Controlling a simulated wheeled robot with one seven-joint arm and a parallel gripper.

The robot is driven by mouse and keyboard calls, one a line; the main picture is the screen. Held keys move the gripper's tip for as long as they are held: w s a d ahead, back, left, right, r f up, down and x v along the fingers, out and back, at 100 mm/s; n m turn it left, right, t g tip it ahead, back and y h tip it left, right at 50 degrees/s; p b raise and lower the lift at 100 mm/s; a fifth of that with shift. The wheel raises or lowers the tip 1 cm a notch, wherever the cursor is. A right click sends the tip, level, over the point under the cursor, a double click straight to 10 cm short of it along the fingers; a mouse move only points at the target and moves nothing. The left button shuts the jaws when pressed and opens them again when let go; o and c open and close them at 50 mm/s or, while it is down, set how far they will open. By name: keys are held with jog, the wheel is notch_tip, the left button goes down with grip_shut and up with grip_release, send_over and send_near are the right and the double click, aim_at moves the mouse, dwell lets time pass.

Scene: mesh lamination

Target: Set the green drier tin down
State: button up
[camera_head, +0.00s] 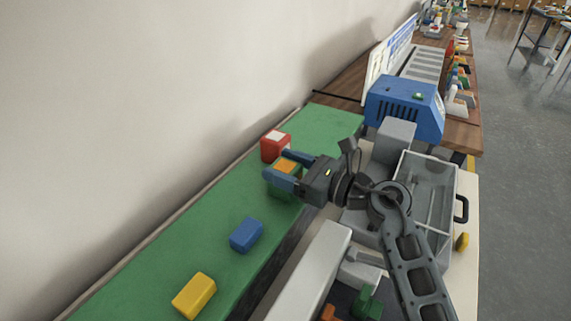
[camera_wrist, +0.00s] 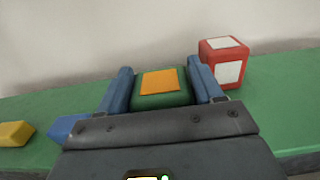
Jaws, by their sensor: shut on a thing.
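The green drier tin (camera_head: 283,189) has an orange top label and sits between the blue fingers of my gripper (camera_head: 283,174). In the wrist view the tin (camera_wrist: 161,99) shows upright between the two fingers (camera_wrist: 164,88), which are shut on its sides. It is over the green mat (camera_head: 150,245) near the wall. The fingers hide part of the tin, and I cannot tell if its base touches the mat.
A red tin with white labels (camera_head: 275,146) stands just beyond the held tin. A blue block (camera_head: 247,235) and a yellow block (camera_head: 194,295) lie nearer on the mat. A blue machine (camera_head: 404,106) and a grey open tray (camera_head: 440,165) are to the right.

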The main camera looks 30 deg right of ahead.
jog(key=shift+f, duration=0.15)
jog(key=shift+f, duration=0.15)
jog(key=o, duration=1.2)
jog(key=shift+b, duration=0.4)
